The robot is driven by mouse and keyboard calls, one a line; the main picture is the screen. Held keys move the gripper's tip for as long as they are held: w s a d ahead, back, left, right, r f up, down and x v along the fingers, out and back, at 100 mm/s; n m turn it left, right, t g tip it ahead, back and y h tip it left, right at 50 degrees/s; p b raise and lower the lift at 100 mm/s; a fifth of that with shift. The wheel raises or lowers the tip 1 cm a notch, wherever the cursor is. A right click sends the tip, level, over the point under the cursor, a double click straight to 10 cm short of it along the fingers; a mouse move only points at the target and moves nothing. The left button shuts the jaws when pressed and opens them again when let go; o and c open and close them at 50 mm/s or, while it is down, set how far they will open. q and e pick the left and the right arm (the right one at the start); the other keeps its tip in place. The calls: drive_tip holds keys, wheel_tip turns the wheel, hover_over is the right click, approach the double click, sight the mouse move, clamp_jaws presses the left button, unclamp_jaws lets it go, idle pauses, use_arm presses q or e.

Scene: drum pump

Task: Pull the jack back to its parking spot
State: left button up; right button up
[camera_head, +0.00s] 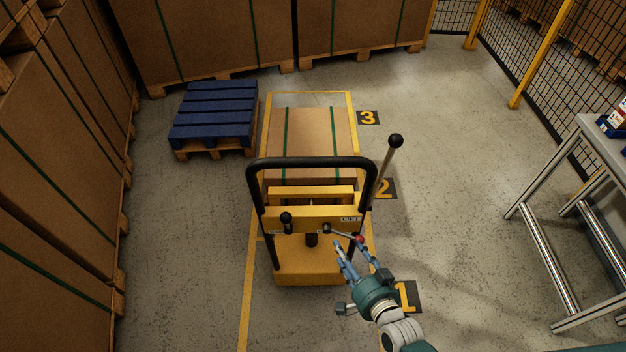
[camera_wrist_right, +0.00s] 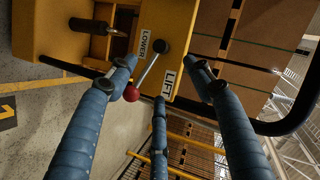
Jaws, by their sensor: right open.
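The yellow jack (camera_head: 308,270) stands in a yellow-outlined floor lane, with a black push bar (camera_head: 310,163) across its top. A long lever with a black ball knob (camera_head: 395,140) rises on its right. A short lever with a red knob (camera_head: 360,239) is on its panel; in the wrist view the red knob (camera_wrist_right: 131,94) hangs near the LOWER and LIFT labels. My right gripper (camera_head: 350,250) is open, its fingers close around the red-knob lever; contact cannot be told. My left gripper is not in view.
A strapped carton (camera_head: 310,130) sits beyond the jack's mast; whether it rests on forks is hidden. A blue pallet (camera_head: 215,112) is at back left. Floor numbers mark the lane's right side. A metal table (camera_head: 560,190) stands right. Stacked cartons line the left and back.

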wheel_tip(320, 180, up, 8)
drive_tip(key=w+a+m+t+y+b, duration=0.1)
drive_tip(key=w+a+m+t, duration=0.1)
drive_tip(key=w+a, duration=0.1)
drive_tip(key=m+t+y+b, duration=0.2)
drive_tip(key=m+t, duration=0.1)
approach(313, 164)
drive_tip(key=f, duration=0.2)
drive_tip(key=x, duration=0.3)
drive_tip(key=p+x, duration=0.1)
drive_tip(key=x, duration=0.3)
drive_tip(key=p+x, duration=0.1)
drive_tip(key=x, duration=0.2)
drive_tip(key=shift+w+d+r, duration=0.2)
drive_tip(key=shift+w+r, duration=0.05)
drive_tip(key=shift+w, duration=0.05)
drive_tip(key=shift+w+a, duration=0.2)
drive_tip(key=shift+w, duration=0.2)
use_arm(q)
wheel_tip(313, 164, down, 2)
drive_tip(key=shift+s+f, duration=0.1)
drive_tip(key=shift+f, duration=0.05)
use_arm(e)
clamp_jaws()
